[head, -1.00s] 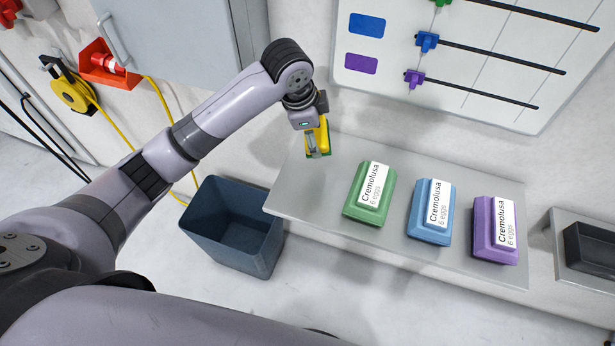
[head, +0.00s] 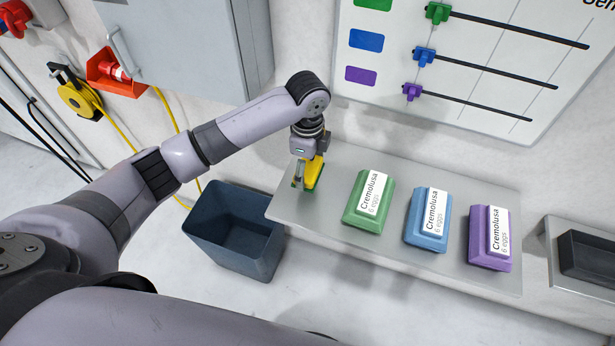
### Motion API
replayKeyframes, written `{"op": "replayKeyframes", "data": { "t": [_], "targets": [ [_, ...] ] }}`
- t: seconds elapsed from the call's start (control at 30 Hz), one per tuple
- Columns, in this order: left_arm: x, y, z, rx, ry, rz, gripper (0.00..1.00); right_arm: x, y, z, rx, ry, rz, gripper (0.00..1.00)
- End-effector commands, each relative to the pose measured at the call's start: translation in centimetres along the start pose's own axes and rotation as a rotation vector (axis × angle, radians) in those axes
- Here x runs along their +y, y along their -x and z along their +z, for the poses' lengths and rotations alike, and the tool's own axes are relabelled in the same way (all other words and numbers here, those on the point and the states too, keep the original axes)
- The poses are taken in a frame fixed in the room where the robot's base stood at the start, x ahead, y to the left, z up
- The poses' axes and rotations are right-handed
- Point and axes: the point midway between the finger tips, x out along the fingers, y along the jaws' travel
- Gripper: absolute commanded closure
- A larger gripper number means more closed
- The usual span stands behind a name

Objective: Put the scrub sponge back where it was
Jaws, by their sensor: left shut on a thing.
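My left gripper (head: 306,178) points down over the left end of the grey shelf (head: 330,222). It is shut on the scrub sponge (head: 313,174), which is yellow with a green underside. The sponge is partly hidden by the gripper. Its green side is at or just above the shelf surface; I cannot tell whether it touches. The sponge is left of the green egg carton (head: 362,215) and apart from it. My right gripper is not in view.
A blue egg carton (head: 412,232) and a purple egg carton (head: 479,252) stand further right on the shelf. A dark blue bin (head: 212,240) stands below the shelf's left end. A slider board (head: 400,118) hangs above. A black tray (head: 585,262) is at the far right.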

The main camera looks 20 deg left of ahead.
Motion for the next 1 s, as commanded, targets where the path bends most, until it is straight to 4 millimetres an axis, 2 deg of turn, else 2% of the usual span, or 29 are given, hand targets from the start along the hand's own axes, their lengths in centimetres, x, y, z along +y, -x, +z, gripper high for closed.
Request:
{"op": "replayKeyframes", "data": {
  "t": [0.17,0.5,0.73,0.77,1.0],
  "targets": [
    [0.0,-1.9,0.0,0.001,0.001,0.000,0.49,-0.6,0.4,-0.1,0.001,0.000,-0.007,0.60],
    [0.0,-6.0,0.0,0.000,0.001,-0.001,0.49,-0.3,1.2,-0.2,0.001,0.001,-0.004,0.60],
    [0.0,-6.3,0.0,0.000,0.000,-0.002,0.49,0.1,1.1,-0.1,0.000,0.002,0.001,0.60],
    [0.0,-6.3,0.0,0.000,0.000,-0.002,0.26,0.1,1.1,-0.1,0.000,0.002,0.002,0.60],
    [0.0,-6.3,0.0,0.000,0.001,-0.002,0.10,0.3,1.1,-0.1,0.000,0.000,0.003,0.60]
  ]
}}
